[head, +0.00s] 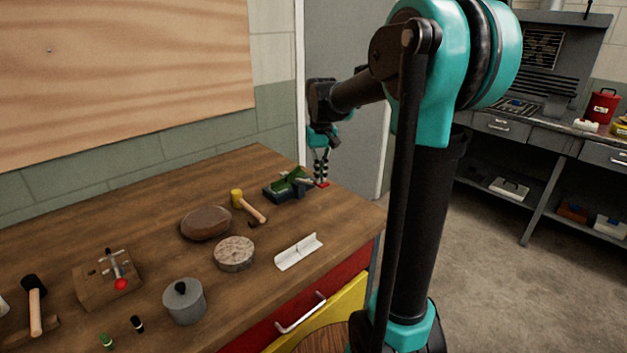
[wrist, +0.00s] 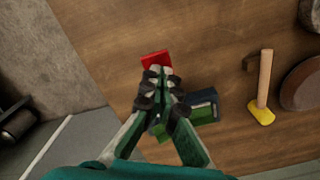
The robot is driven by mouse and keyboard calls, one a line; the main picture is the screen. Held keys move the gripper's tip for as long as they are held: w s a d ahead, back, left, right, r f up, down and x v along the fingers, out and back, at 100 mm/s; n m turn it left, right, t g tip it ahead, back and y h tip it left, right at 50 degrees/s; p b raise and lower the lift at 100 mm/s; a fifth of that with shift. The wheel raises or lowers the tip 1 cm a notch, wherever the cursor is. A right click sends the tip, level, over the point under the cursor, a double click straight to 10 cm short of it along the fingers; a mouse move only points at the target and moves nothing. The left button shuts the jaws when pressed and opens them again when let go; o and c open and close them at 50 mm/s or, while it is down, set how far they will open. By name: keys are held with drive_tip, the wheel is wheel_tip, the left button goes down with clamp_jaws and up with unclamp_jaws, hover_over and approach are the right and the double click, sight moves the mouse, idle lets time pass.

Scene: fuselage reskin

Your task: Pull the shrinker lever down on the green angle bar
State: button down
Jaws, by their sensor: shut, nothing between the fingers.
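The shrinker (head: 286,193) is a dark block at the far right corner of the workbench. A green piece (head: 290,181), possibly the angle bar, sits at it, but I cannot tell its exact seating. The lever's red end (head: 323,184) is low at the right side of the shrinker. It also shows in the wrist view (wrist: 155,59), just beyond my fingertips. My gripper (head: 321,177) is shut and empty, pointing down right over the red end. In the wrist view my gripper (wrist: 156,74) hides most of the lever; I cannot tell whether it touches.
A yellow-headed mallet (head: 250,207), a brown oval pad (head: 206,223), a round disc (head: 234,253) and a white angle piece (head: 299,251) lie left and in front of the shrinker. A grey lidded pot (head: 185,302) stands nearer. The bench's right edge is close by.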

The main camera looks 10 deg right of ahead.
sight(320, 185)
drive_tip(key=shift+f, duration=2.15)
drive_tip(key=shift+r, duration=5.6)
